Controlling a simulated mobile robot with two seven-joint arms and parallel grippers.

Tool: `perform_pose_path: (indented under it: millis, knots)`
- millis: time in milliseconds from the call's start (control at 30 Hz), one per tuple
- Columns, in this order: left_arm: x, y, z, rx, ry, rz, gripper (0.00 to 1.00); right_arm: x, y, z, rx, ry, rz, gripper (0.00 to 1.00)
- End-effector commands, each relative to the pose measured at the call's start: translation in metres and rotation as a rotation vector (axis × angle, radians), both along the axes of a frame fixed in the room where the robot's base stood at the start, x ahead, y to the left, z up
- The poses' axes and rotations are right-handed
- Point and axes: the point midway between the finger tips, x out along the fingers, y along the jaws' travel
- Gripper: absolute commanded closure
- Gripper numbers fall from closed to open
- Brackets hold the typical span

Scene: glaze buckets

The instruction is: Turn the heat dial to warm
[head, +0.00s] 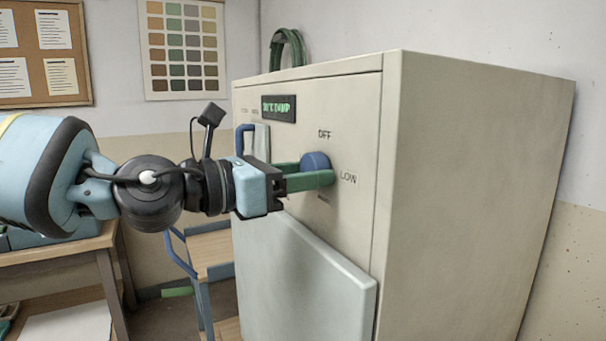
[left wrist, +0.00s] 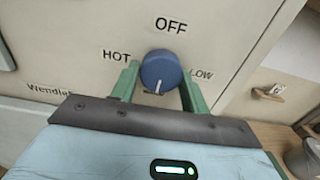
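The heat dial (head: 315,160) is a round blue knob on the front of a cream cabinet. It also shows in the left wrist view (left wrist: 160,68), where its white pointer mark points down. The label OFF is above it, LOW at right and HOT at left. A label below is mostly hidden by the dial and gripper. My left gripper (head: 318,175) is at the dial, with one green finger on each side. In the left wrist view, the fingers (left wrist: 160,82) appear closed against the dial's sides. My right gripper is not in view.
The cabinet (head: 470,190) has a small green-lit display (head: 279,108) and a blue handle (head: 243,139). A pale panel (head: 305,280) stands out from the front below the dial. A wooden table (head: 60,256) is at left, with a stepped stand (head: 211,254) beside the cabinet.

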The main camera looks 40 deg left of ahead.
Motion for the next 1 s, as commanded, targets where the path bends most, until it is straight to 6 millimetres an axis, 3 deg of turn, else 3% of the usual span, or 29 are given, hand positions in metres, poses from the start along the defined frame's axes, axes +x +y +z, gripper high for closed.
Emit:
perform_pose_path:
  millis: [133, 567, 1000]
  knots:
    - [0.0, 0.0, 0.0, 0.0, -0.001, 0.0, 0.36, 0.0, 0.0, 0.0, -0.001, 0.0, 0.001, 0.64]
    - [-0.005, 0.002, 0.001, -0.001, -0.002, 0.001, 0.36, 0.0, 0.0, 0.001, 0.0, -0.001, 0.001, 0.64]
    - [-0.041, 0.017, 0.002, 0.0, -0.003, 0.0, 0.36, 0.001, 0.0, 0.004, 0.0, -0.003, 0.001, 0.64]
